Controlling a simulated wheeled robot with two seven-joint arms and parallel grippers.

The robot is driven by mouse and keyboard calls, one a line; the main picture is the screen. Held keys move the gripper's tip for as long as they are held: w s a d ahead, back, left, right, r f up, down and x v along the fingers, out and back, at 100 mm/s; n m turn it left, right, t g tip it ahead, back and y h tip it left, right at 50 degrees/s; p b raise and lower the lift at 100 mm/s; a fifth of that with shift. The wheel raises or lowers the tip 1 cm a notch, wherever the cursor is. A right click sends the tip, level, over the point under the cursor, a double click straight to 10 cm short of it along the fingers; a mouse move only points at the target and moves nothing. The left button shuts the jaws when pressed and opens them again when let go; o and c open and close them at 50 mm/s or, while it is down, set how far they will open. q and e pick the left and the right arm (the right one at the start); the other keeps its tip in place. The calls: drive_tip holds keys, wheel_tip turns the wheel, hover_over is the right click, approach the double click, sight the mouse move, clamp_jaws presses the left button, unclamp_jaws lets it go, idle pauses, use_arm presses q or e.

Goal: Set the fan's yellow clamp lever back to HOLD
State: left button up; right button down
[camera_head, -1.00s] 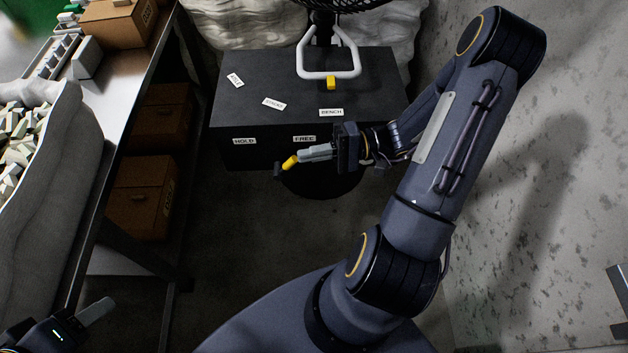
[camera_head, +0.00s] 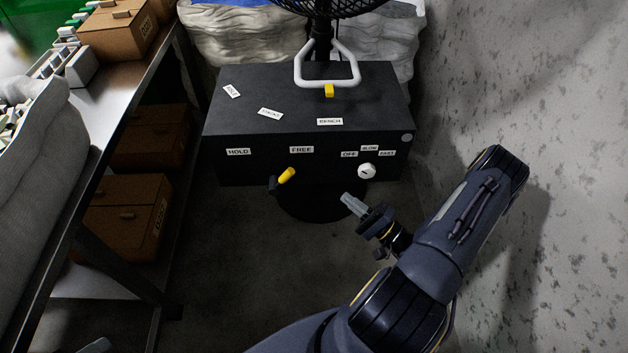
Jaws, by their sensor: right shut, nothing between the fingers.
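The yellow clamp lever (camera_head: 286,175) sticks out from the front of the black fan box (camera_head: 225,168). It slants up and right from its dark pivot (camera_head: 273,187), towards the FREE label (camera_head: 301,150). The HOLD label (camera_head: 238,152) is up and left of the pivot. My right gripper (camera_head: 348,200) is shut and empty, to the right of and below the lever, clear of it. Only a grey fingertip of my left gripper (camera_head: 95,346) shows at the bottom left edge; its jaws are cut off.
A white knob (camera_head: 367,171) with OFF, SLOW and FAST labels sits right of the lever, just above my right gripper. A white handle (camera_head: 300,72) with a yellow tab is on the box top. A metal workbench (camera_head: 125,108) stands left, a wall (camera_head: 540,100) right. Floor before the box is clear.

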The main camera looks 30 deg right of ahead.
sight(283, 177)
drive_tip(key=x, duration=0.4)
drive_tip(key=a+b+x, duration=0.1)
drive_tip(key=x, duration=0.3)
drive_tip(key=s+a+b+x, duration=0.1)
drive_tip(key=x, duration=0.3)
drive_tip(key=shift+w+a+r, duration=0.2)
drive_tip(key=shift+a+r, duration=0.2)
drive_tip(key=shift+r, duration=0.1)
